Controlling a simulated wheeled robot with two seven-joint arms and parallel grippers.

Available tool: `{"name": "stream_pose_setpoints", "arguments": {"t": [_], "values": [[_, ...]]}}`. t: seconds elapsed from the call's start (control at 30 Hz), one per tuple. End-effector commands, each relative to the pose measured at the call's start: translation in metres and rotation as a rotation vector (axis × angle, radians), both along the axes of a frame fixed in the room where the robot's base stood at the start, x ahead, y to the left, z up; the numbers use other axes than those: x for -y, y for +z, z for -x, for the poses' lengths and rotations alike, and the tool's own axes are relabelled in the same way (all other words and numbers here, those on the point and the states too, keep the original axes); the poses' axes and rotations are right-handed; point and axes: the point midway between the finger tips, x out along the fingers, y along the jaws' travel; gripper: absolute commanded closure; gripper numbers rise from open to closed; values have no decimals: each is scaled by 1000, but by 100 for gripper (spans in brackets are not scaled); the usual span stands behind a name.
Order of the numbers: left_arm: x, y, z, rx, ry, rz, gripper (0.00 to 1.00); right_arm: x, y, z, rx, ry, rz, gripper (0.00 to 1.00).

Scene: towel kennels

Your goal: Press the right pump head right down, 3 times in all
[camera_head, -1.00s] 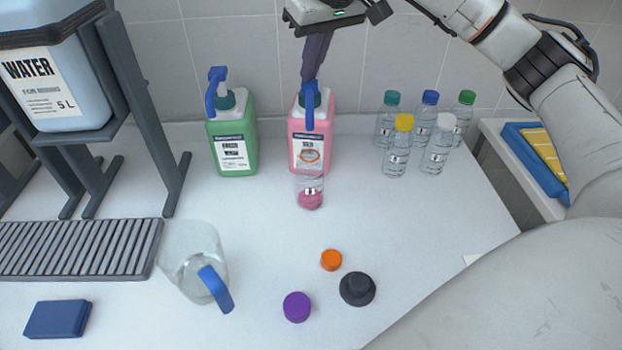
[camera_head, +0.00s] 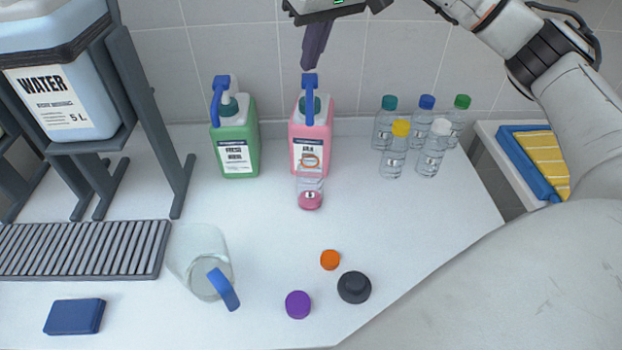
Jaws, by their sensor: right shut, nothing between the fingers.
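The right pump bottle is pink (camera_head: 311,140) with a white label and stands upright near the wall. Its blue pump head (camera_head: 310,84) is up, with the spout facing forward and down. A small clear cup (camera_head: 310,192) with pink liquid in its bottom stands in front of the bottle, below the spout. My right gripper (camera_head: 312,62) is shut and empty, pointing down just above the pump head; a small gap seems to show between them. The left pump bottle is green (camera_head: 237,140) with a blue pump head (camera_head: 220,92). My left gripper is not in view.
Several small capped bottles (camera_head: 395,150) stand right of the pink bottle. A water tank (camera_head: 60,85) on a grey stand is at the left. A jug (camera_head: 203,262), an orange cap (camera_head: 330,260), a purple cap (camera_head: 298,305) and a black lid (camera_head: 354,287) occupy the front.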

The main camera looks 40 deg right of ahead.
Motion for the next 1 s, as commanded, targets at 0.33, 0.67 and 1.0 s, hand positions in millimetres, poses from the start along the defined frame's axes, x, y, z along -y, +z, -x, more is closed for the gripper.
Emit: {"name": "stream_pose_setpoints", "arguments": {"t": [0.33, 0.67, 1.0], "values": [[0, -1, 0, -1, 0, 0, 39, 0, 0, 0, 2, -1, 0, 100], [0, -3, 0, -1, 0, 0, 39, 0, -5, 0, 1, -1, 0, 100], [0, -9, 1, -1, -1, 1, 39, 0, -17, 0, 1, -1, 0, 100]]}}
